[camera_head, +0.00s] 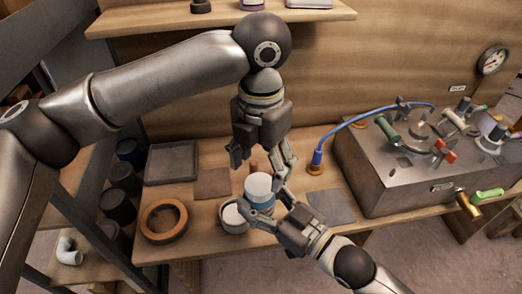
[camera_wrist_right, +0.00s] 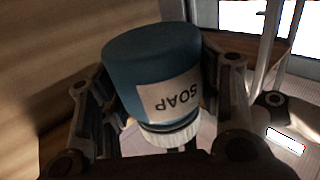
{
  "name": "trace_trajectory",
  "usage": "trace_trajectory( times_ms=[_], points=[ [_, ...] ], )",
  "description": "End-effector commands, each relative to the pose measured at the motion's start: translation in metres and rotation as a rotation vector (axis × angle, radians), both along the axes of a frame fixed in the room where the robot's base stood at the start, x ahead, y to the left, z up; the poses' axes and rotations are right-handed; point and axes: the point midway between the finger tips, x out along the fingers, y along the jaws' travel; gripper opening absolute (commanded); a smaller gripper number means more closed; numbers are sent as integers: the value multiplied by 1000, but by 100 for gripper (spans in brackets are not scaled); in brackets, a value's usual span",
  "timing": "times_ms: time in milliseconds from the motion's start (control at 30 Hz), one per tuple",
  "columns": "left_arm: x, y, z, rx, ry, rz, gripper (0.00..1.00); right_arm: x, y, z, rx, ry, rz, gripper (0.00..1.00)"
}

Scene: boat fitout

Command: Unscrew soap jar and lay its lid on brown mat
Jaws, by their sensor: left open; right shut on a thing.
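My right gripper (camera_head: 263,207) reaches in from the lower right, shut on the jar's body. My left gripper (camera_head: 262,164) points down, open and empty, just above and behind the lid. The brown mat (camera_head: 212,184) lies bare to the left of the jar.
An orange ring (camera_head: 163,221) and a grey tray (camera_head: 171,163) lie farther left. A grey mat (camera_head: 332,207) lies right. A blue hose (camera_head: 345,127) runs to the large metal box (camera_head: 390,180).

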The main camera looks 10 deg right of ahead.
Motion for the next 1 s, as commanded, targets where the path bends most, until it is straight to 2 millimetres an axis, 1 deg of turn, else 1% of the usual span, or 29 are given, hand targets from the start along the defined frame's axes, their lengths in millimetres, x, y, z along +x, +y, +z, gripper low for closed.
trace_trajectory(
  times_ms=[33, 100, 300, 433, 667, 700, 1000],
  points=[
    [0, 1, -9, 1, 1, 1, 70, 0, 0, 1, 2, -2, 0, 0],
    [0, 1, -20, 1, 1, 2, 70, 0, 0, 1, 2, -2, 0, 0],
    [1, 1, -43, -1, -1, 4, 70, 0, 0, 1, 2, -2, 0, 0],
    [1, 0, -49, -2, -1, 3, 70, 0, 0, 1, 2, -2, 0, 0],
    [1, 0, -50, -3, -2, 3, 70, 0, 0, 1, 2, -2, 0, 0],
    [1, 0, -50, -3, -2, 4, 69, 0, 0, 1, 2, -2, 0, 0],
    [0, 0, -50, -4, -1, 3, 30, 0, 0, 1, 1, -3, 0, 0]
  ],
)
